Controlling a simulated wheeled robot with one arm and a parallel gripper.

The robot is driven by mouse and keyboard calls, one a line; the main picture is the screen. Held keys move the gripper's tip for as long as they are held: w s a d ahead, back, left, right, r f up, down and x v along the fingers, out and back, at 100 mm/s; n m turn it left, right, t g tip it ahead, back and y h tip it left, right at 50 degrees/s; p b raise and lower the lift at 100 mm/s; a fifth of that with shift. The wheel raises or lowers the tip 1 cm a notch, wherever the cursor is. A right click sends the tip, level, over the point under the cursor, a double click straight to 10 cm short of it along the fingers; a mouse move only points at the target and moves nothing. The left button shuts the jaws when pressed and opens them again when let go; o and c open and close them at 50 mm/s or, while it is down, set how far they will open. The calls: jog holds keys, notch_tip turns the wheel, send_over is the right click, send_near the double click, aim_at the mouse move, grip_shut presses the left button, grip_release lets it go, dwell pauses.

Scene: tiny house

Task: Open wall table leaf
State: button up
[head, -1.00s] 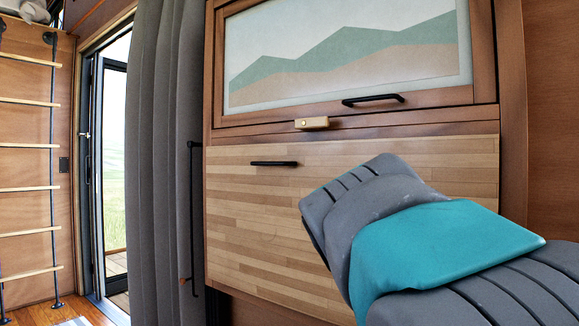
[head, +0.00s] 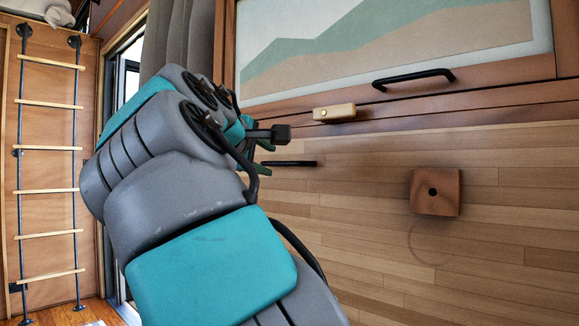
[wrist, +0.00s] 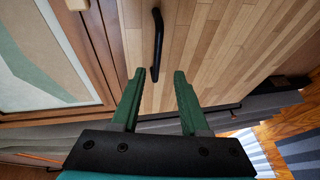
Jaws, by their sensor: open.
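The wall table leaf (head: 350,215) is a striped light-wood panel standing upright and flat against the wall unit. Its black bar handle (head: 290,163) is near its upper edge, partly behind my arm in the head view. In the wrist view, the handle (wrist: 158,45) lies just beyond the green fingertips, roughly in line with the gap. My gripper (wrist: 160,75) is open and empty, with the leaf (wrist: 215,40) beyond it. A small pale wooden latch (head: 334,113) sits on the frame above the leaf; whether it bears on the leaf is unclear.
Above is a framed picture panel (head: 400,45) with its own black handle (head: 413,78). A square wooden block (head: 436,192) with a dark hole sits on the leaf. A grey curtain (head: 190,45), glass door and ladder (head: 48,190) are to the left.

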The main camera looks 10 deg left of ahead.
aim_at(277, 163)
jog(key=shift+a+r+x, duration=0.1)
jog(key=shift+r+x, duration=0.05)
jog(key=shift+x, duration=1.9)
jog(key=shift+a+r+x, duration=0.1)
jog(key=shift+r+x, duration=0.05)
jog(key=shift+x, duration=1.9)
grip_shut()
